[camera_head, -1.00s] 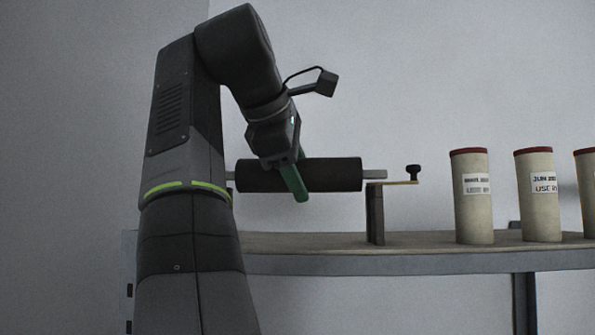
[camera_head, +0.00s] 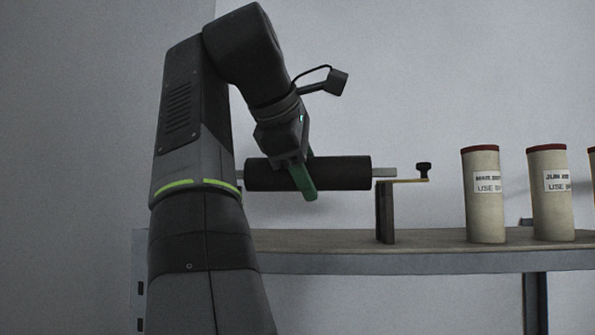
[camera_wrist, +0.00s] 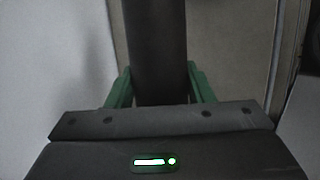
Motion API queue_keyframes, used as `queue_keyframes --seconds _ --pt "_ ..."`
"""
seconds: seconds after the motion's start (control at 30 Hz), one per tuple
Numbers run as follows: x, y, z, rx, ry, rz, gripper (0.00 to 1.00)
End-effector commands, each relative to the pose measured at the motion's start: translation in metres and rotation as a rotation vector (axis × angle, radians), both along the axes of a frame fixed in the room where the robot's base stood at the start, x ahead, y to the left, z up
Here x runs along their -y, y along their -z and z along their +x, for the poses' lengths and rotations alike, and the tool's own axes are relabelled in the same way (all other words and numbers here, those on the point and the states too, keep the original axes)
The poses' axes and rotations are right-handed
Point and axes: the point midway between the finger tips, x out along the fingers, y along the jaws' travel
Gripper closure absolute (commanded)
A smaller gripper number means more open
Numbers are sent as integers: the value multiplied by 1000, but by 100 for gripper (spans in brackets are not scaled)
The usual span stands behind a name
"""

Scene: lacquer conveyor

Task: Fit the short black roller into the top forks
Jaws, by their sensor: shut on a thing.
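The short black roller (camera_head: 340,172) lies level in my gripper (camera_head: 304,182), with a grey shaft end (camera_head: 384,172) sticking out on its right. My gripper's green fingers are shut on the roller near its middle. In the wrist view the roller (camera_wrist: 155,45) runs away between the two green fingers of my gripper (camera_wrist: 156,85). A dark upright bracket (camera_head: 387,212) with a flat top plate and a black knob (camera_head: 423,167) stands on the table under the right shaft end. I cannot tell whether the shaft rests in a fork.
Tan cylinders with red tops stand on the table to the right, the nearest one (camera_head: 484,194) with a label, another (camera_head: 550,192) beside it. The table (camera_head: 330,241) has a grey front edge. The tabletop between bracket and nearest cylinder is clear.

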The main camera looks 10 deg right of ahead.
Motion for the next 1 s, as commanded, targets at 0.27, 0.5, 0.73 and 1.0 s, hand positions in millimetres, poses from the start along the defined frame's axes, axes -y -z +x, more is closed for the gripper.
queue_keyframes --seconds 0.27,0.5,0.73,1.0 --pt "0 -1 -1 1 0 0 89" --pt "0 0 0 1 0 0 89" --pt "0 4 0 1 0 0 89" --pt "0 10 0 2 0 0 89"
